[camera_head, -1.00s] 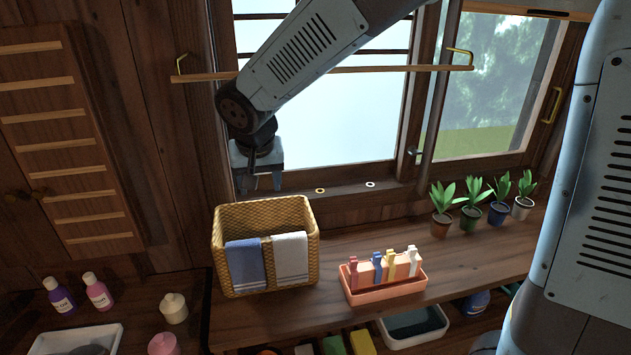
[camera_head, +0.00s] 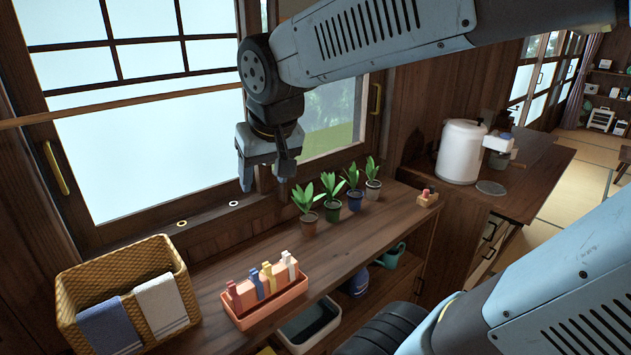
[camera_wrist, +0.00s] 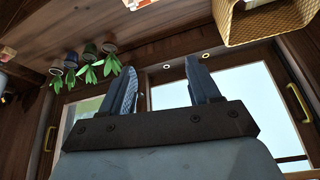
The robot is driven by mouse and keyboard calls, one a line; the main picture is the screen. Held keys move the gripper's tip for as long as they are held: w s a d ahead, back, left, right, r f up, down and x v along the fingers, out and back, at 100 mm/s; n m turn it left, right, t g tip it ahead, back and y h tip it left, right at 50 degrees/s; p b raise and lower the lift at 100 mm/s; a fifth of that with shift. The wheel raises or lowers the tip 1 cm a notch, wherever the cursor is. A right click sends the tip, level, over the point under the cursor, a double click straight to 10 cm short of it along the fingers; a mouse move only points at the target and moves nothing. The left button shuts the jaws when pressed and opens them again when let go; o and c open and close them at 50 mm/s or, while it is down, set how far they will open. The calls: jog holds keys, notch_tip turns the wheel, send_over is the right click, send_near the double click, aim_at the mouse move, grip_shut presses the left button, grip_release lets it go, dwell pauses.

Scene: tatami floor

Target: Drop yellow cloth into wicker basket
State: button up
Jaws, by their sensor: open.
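The wicker basket (camera_head: 68,286) stands on the wooden counter at the lower left of the head view. A blue cloth (camera_head: 108,327) and a white cloth (camera_head: 161,306) hang over its front rim. The basket also shows at the upper right of the wrist view (camera_wrist: 256,28). I cannot make out a yellow cloth in the current frames. My gripper (camera_head: 265,178) is open and empty, pointing down in front of the window, right of the basket and near the plants. Its two fingers stand apart in the wrist view (camera_wrist: 161,82).
An orange-red tray (camera_head: 266,309) with pegs stands right of the basket. Several potted plants (camera_head: 332,200) line the counter's window side. A wooden rod (camera_head: 130,99) crosses the window. A white canister (camera_head: 461,152) stands at the right. Open shelves lie below the counter.

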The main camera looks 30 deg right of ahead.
jog(key=s+d, duration=0.6)
jog(key=shift+s+d+m, duration=0.25)
jog(key=shift+s+m, duration=0.05)
jog(key=shift+s, duration=0.05)
jog(key=shift+s, duration=0.15)
dwell(1.6)
